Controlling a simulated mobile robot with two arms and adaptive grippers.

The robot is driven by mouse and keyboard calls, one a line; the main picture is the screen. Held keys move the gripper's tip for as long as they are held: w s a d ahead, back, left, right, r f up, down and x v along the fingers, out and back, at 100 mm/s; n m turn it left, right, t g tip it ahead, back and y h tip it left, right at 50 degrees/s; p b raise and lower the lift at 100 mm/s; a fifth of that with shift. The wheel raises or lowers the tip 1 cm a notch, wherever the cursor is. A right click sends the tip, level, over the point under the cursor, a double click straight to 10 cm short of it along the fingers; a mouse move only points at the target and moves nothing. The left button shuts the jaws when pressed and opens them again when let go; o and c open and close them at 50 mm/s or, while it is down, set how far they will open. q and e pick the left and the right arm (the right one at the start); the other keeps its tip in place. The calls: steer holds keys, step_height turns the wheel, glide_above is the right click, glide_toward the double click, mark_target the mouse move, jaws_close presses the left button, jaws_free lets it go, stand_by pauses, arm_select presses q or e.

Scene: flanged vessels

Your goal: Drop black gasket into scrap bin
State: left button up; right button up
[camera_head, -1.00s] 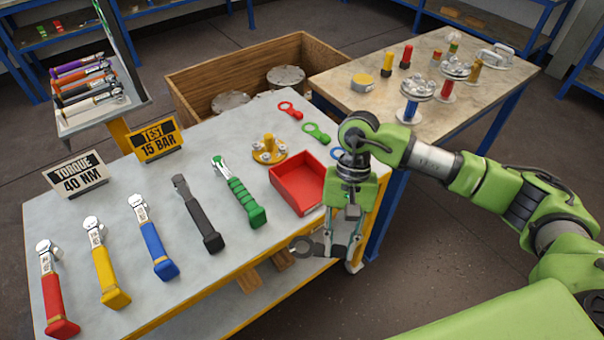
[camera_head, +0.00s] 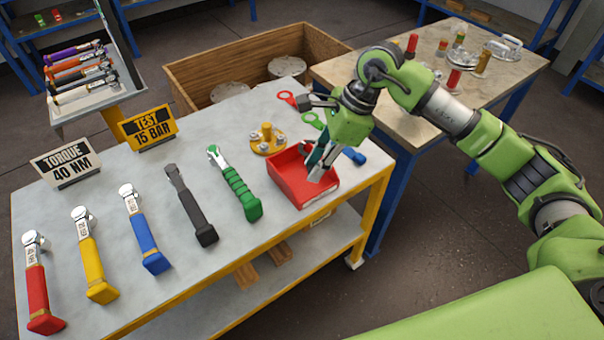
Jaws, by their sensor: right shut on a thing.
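The scrap bin is a red open box (camera_head: 283,187) near the right edge of the grey-topped table. My right gripper (camera_head: 317,168) points down over the bin, its fingertips within the bin's outline. It is shut on the black gasket, which is mostly hidden by the fingers and bin wall; I cannot tell whether it touches the bin floor. My left gripper is not in view.
Green (camera_head: 314,121) and red (camera_head: 287,98) gaskets lie behind the bin. A yellow flange (camera_head: 268,140) stands beside its back left. Several wrenches, the nearest a green-handled one (camera_head: 240,190), lie to the left. A wooden crate (camera_head: 205,75) stands behind the table.

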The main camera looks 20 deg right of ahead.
step_height(320, 180, down, 4)
steer(key=shift+f+b, duration=0.2)
steer(key=shift+b, duration=0.6)
steer(key=o, duration=1)
steer(key=v, duration=1.2)
steer(key=shift+a, duration=0.1)
